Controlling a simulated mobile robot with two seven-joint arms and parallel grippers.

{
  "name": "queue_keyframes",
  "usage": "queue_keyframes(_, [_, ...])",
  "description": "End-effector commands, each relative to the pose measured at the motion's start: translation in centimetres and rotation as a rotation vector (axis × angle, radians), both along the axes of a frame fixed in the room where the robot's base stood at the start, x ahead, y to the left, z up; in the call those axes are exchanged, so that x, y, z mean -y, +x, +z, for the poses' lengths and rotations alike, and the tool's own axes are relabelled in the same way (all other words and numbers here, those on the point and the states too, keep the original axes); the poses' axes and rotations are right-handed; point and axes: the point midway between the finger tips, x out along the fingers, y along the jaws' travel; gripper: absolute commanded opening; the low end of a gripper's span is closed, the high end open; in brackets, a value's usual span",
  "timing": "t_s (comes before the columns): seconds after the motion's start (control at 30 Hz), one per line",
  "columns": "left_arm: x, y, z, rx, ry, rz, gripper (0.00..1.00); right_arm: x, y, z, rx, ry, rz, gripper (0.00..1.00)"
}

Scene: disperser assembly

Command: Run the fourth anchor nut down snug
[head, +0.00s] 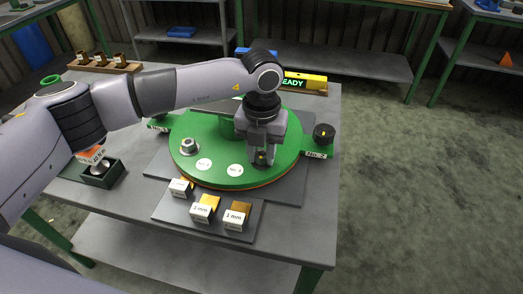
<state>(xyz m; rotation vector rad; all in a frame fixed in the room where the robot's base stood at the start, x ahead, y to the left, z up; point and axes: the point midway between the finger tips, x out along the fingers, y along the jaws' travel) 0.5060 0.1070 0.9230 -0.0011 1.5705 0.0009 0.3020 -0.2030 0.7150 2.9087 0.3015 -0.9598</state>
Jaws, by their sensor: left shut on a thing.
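The green round disperser plate (208,177) lies on a grey base on the table. One anchor nut (187,146) sits on its left part on a light washer. My left gripper (261,158) points straight down over the right front part of the plate. It is shut on a small dark piece at its tips, which I take to be the fourth anchor nut; the fingers hide most of it. I cannot tell how far down this nut sits. Other anchor points behind the gripper and arm are hidden. My right gripper is not in view.
Blocks with millimetre labels (236,218) stand on a grey plate at the front.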

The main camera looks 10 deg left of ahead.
Motion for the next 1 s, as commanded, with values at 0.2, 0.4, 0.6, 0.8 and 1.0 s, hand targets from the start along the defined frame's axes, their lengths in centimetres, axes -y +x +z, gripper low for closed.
queue_keyframes(0.2, [0.0, 0.0, -0.1, 0.000, 0.000, -0.048, 0.01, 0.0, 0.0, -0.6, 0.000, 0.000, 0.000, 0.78])
queue_keyframes(0.4, [-0.1, 0.0, -0.2, 0.001, 0.000, -0.166, 0.01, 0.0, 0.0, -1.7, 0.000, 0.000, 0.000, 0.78])
queue_keyframes(0.6, [-0.2, 0.0, -0.3, 0.000, 0.000, -0.344, 0.01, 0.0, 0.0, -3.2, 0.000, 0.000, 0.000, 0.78])
queue_keyframes(0.8, [-0.3, 0.1, -0.2, 0.001, 0.000, -0.534, 0.01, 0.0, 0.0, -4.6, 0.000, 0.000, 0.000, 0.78])
queue_keyframes(1.0, [-0.4, 0.1, -0.2, 0.001, 0.000, -0.724, 0.01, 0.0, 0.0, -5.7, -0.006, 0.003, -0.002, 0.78])
